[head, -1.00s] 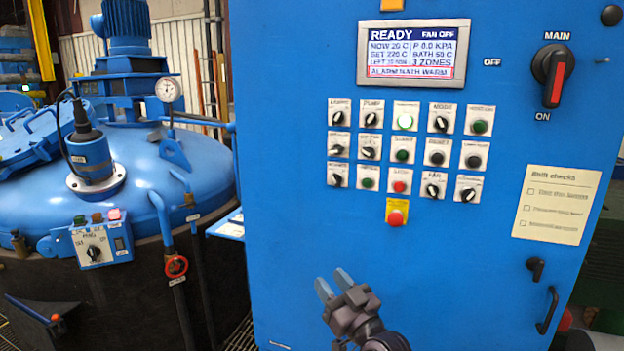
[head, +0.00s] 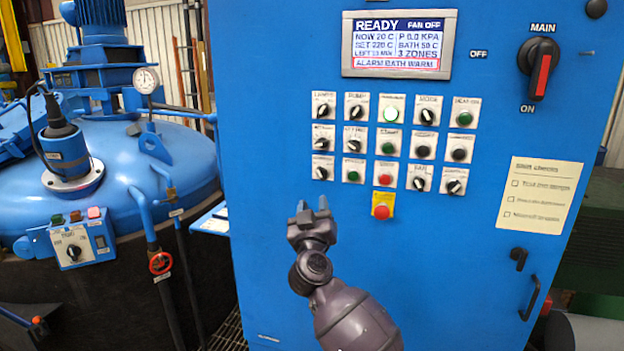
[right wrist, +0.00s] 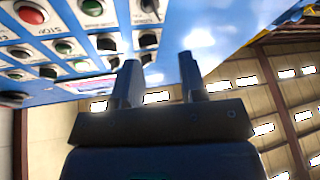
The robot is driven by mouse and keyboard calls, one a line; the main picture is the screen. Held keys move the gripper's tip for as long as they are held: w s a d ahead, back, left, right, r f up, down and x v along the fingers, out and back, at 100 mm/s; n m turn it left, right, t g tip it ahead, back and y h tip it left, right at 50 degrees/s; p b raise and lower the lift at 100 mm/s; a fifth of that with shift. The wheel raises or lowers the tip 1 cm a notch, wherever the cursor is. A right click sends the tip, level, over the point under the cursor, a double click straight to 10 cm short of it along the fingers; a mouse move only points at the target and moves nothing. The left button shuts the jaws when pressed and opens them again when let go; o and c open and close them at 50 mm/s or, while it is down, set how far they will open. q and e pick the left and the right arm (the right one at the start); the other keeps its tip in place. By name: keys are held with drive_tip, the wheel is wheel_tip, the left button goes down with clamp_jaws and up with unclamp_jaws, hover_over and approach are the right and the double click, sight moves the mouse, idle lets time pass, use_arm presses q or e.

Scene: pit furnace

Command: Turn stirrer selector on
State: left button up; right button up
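The blue control cabinet (head: 400,270) carries a grid of small labelled selectors and buttons. Black selector knobs include the two at the left of the middle row (head: 323,142) and (head: 355,141), and the left one of the bottom row (head: 321,172). Most labels are too blurred to read, so I cannot tell which is the stirrer selector. My right gripper (head: 312,205) is open and empty, below the lower left of the grid and apart from the knobs. In the right wrist view its two fingers (right wrist: 159,82) stand apart, with the knobs (right wrist: 107,43) at upper left. My left gripper is not in view.
A display (head: 400,44) reads READY, with ALARM BATH WARM. A red button on a yellow plate (head: 382,211) sits right of my gripper. The red-black main switch (head: 539,68) is at upper right. The blue furnace lid (head: 130,180) with a small control box (head: 74,246) stands at left.

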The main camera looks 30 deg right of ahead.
sight(321, 177)
drive_tip(key=w+d+r, duration=0.1)
drive_tip(key=w+d, duration=0.1)
drive_tip(key=w+d+r+n, duration=0.1)
drive_tip(key=w+d, duration=0.1)
drive_tip(key=w, duration=0.1)
drive_tip(key=w+d+r+n+g, duration=0.1)
drive_tip(key=w+d, duration=0.1)
drive_tip(key=d, duration=0.1)
drive_tip(key=shift+w+h+b, duration=0.3)
drive_tip(key=shift+w, duration=0.05)
idle(0.4)
clamp_jaws()
